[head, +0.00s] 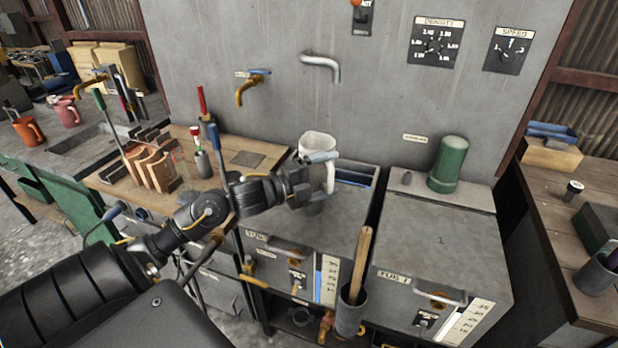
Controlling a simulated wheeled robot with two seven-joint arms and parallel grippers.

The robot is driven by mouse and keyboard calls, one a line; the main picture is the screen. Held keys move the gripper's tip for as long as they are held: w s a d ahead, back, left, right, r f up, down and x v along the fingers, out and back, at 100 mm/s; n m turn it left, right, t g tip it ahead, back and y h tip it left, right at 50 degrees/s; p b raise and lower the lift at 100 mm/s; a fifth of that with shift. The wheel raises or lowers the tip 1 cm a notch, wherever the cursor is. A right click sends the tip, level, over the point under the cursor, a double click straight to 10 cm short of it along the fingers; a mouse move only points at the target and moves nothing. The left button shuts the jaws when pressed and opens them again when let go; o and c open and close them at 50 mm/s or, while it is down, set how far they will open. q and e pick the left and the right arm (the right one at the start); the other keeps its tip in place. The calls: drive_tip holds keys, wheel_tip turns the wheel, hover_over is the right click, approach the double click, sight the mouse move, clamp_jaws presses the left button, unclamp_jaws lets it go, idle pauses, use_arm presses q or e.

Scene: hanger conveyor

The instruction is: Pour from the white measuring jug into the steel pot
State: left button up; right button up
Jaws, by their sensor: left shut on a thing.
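The white measuring jug (317,143) is near the middle of the head view, above the back part of the left grey tank. It looks roughly upright, with its handle toward me. My left gripper (322,178) is shut on the jug at the handle side; the fingers partly hide the handle and the jug's lower part. I cannot tell whether the jug touches the surface below or what is inside it. I cannot make out a clear steel pot; a dark grey shape under the gripper is mostly hidden. My right gripper is out of view.
A grey cylinder (350,313) with a wooden stick stands in front of the tanks. A wall spout (322,64) and a brass tap (250,86) project above. Tools crowd the left bench.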

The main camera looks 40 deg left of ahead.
sight(327, 163)
use_arm(q)
drive_tip(key=shift+r, duration=0.15)
drive_tip(key=shift+r+p, duration=1.3)
drive_tip(key=shift+r, duration=0.2)
drive_tip(key=shift+f, duration=0.1)
